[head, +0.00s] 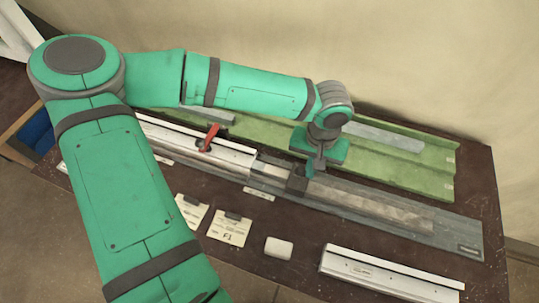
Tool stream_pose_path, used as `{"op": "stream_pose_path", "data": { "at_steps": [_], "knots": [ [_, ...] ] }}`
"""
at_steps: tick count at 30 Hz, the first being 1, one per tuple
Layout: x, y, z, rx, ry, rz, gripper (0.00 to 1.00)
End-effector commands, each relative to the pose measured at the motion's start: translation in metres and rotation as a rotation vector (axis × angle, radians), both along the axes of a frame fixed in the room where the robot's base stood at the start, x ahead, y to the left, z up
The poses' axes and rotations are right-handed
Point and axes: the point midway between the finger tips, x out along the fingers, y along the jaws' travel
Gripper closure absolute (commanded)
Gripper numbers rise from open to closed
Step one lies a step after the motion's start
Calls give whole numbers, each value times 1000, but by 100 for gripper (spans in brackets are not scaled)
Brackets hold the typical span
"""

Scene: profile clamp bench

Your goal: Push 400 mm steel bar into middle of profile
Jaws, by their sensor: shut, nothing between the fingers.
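A long silvery-white profile (195,146) lies along the bench, partly hidden behind my arm. A red clamp lever (209,137) stands over it. A pale metal piece (270,169) shows at the profile's right end, before a dark block (297,182). A grey bar (385,209) lies in line with the profile, right of the block, on a grey base (460,236). I cannot tell which piece is the 400 mm steel bar. My gripper (312,172) points down, shut and empty, close to the dark block; I cannot tell whether they touch.
A green tray (435,180) with flat metal pieces (385,137) runs along the back. In front lie two labelled cards (230,230), a small white block (279,248) and another white profile (390,276). The bench (315,240) is bare between them.

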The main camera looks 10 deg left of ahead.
Motion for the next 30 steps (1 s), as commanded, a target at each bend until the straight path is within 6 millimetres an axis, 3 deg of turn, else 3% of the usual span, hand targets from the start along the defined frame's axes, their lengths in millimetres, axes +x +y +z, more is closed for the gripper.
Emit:
{"op": "stream_pose_path", "data": {
  "at_steps": [30],
  "knots": [
    [16, 65, 0, 2, -1, 4, 100]
  ]
}}
